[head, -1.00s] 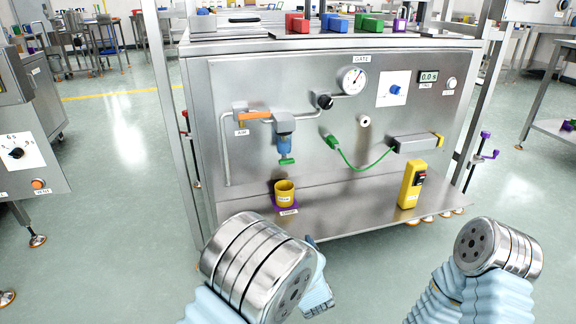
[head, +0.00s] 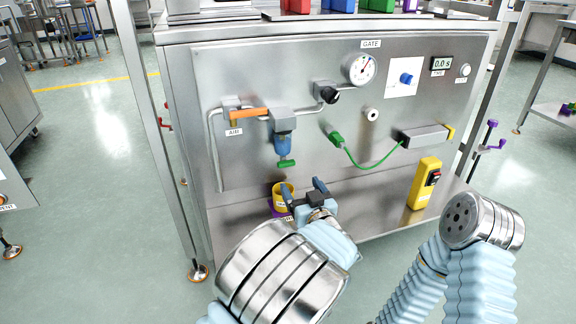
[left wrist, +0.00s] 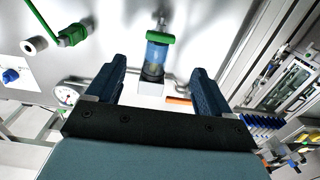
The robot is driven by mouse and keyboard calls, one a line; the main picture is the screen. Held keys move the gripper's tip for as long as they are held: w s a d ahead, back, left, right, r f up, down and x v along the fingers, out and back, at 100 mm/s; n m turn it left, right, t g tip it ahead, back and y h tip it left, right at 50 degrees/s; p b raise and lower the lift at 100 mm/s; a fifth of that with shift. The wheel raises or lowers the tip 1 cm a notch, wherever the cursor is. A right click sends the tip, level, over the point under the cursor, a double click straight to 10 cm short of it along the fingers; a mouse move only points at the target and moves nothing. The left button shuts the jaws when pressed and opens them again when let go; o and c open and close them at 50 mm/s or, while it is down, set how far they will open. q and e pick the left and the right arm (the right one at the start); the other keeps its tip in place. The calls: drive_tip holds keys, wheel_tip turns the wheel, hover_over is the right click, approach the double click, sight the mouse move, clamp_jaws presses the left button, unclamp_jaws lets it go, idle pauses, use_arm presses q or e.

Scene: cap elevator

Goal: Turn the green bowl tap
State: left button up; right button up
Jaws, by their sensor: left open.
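The green bowl tap (head: 286,163) is a small green bar at the bottom of the blue filter bowl (head: 283,145), on the left half of the metal panel. In the left wrist view the tap (left wrist: 160,38) and the bowl (left wrist: 157,55) show beyond the fingers, between them. My left gripper (head: 304,188) is open and empty. In the head view it is below and slightly right of the tap, apart from it. My left gripper also shows in the left wrist view (left wrist: 158,82). My right arm shows at the lower right, but its gripper is out of view.
A yellow cup (head: 281,196) stands on the shelf below the tap, partly hidden by my left gripper. An orange lever (head: 248,113) and pipe are left of the bowl. A green plug (head: 337,139) with a cable is to the right. A yellow switch box (head: 424,184) stands on the shelf.

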sight(286, 166)
use_arm(q)
drive_tip(key=x, duration=1)
drive_tip(key=shift+w+f, duration=0.1)
drive_tip(key=c, duration=1)
drive_tip(key=shift+a+f+n+b, duration=0.1)
drive_tip(key=shift+f+n+b, duration=0.15)
drive_tip(key=shift+n+b, duration=1.2)
drive_tip(key=shift+c, duration=0.2)
drive_tip(key=n+b, duration=1)
drive_tip(key=n, duration=0.1)
drive_tip(key=shift+a+f, duration=0.1)
drive_tip(key=shift+a, duration=0.05)
drive_tip(key=shift+n+b, duration=0.3)
drive_tip(key=shift+n, duration=1.65)
